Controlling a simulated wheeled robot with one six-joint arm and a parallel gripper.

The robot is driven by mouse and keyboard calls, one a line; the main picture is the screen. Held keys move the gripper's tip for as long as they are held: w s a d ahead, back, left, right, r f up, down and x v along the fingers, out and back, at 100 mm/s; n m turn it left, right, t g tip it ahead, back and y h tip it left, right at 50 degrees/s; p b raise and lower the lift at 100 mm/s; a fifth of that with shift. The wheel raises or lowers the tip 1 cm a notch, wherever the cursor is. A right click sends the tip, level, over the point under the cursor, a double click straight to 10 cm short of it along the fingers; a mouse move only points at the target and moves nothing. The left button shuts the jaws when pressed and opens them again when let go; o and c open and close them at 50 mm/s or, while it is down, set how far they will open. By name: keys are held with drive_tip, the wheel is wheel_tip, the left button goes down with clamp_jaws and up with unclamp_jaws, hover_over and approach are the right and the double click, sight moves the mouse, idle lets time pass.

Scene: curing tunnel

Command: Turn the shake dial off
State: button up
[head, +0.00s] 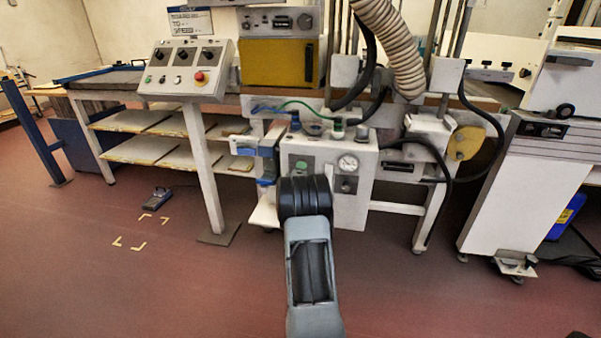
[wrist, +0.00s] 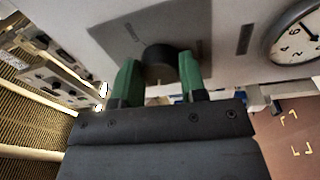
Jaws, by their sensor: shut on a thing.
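In the wrist view the dial (wrist: 160,62) is a round black knob on a grey plate (wrist: 118,38) with a small dark label, set on a white panel. My gripper (wrist: 157,64) has two green fingers, one on each side of the dial. It is shut on the dial. The label is too small to read, and I cannot tell the dial's setting. In the head view my arm reaches to the white cabinet (head: 360,205) under the bench, and my gripper and the dial cannot be made out there.
A round gauge (head: 348,163) is on the cabinet front; it also shows in the wrist view (wrist: 302,32). Hoses and cables hang above and right of the cabinet. A control box (head: 184,69) with a red button is up left. Open red floor lies in front.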

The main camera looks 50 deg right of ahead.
drive_tip(key=o, duration=0.9)
drive_tip(key=p+v, duration=0.2)
drive_tip(key=v, duration=1.2)
